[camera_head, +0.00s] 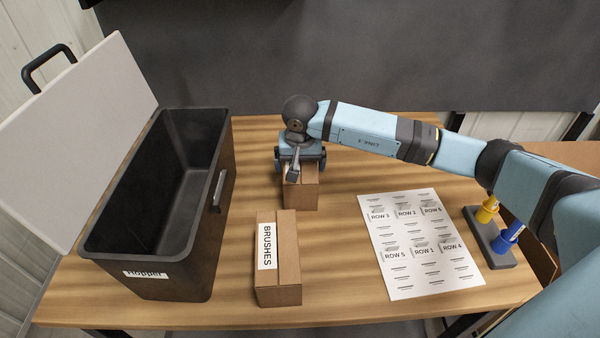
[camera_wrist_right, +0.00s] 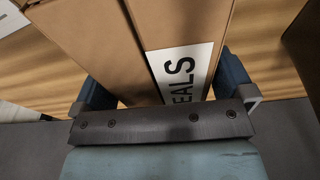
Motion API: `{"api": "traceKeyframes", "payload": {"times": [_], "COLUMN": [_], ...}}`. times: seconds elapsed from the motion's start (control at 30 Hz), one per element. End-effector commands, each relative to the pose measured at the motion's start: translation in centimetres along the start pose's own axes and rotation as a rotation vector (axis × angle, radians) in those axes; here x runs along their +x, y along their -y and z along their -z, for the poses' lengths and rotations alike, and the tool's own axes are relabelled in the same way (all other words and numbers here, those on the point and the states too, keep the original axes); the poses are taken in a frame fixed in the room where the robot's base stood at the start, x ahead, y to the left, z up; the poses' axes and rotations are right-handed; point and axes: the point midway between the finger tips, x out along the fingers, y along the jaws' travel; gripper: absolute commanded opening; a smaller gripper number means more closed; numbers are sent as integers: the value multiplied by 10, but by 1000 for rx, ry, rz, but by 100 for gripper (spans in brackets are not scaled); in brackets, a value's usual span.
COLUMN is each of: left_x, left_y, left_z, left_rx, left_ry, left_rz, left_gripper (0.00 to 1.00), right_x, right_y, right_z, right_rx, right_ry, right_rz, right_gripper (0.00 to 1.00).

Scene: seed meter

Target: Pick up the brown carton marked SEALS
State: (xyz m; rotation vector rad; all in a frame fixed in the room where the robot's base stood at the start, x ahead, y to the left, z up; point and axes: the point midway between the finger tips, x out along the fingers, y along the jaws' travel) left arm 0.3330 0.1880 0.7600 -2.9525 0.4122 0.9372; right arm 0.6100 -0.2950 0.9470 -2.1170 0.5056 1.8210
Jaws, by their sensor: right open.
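The brown carton marked SEALS (camera_head: 301,194) lies on the wooden table beyond the BRUSHES carton, partly hidden by my right gripper. My right gripper (camera_head: 300,164) is over its far part, pointing down. In the right wrist view the SEALS carton (camera_wrist_right: 185,22) runs between the two open fingers, one on each side. Its white label shows the letters "EALS"; the rest is covered by the gripper body. I cannot tell if the fingers touch the carton sides. My left gripper is not in view.
A second brown carton marked BRUSHES (camera_head: 288,262) lies nearer the front edge. A black open hopper (camera_head: 222,135) with a raised grey lid (camera_head: 85,130) stands at left. A white row sheet (camera_head: 405,283) and a grey stand with yellow and blue pieces (camera_head: 499,257) are at right.

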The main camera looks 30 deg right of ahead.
Motion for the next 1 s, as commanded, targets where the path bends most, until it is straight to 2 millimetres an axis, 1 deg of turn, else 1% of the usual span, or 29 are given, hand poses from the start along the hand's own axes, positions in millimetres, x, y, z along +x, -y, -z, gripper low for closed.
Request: {"api": "traceKeyframes", "payload": {"times": [0.03, 0.07, 0.1, 0.17, 0.2, 0.27, 0.3, 0.57, 0.73, 0.87, 0.97, 1.0], "left_x": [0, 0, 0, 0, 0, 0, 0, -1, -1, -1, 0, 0], "left_y": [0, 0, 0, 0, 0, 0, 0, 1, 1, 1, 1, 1], "left_z": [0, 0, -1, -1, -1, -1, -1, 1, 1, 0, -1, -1], "left_rx": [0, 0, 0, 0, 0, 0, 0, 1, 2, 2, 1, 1], "left_ry": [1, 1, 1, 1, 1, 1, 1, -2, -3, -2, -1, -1], "left_rz": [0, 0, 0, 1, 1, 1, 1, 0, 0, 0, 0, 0], "left_gripper": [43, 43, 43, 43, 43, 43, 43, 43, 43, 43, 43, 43], "right_x": [0, 0, 0, 0, 0, 0, -1, -3, -14, -34, -57, -68], "right_y": [0, 0, 0, 0, 0, 0, 0, 0, 0, 0, 0, 0], "right_z": [0, 0, 0, 0, 0, 0, 1, 1, 4, 6, 10, 12], "right_rx": [0, 0, 0, 0, 0, 0, 1, 1, 1, 1, 0, 0], "right_ry": [0, 0, 0, 0, 0, 0, -1, -2, -4, -5, -6, -7], "right_rz": [0, 0, 0, 0, 0, 0, 1, 1, 3, 3, 4, 4], "right_gripper": [100, 95, 86, 72, 63, 49, 46, 46, 46, 46, 46, 46]}}
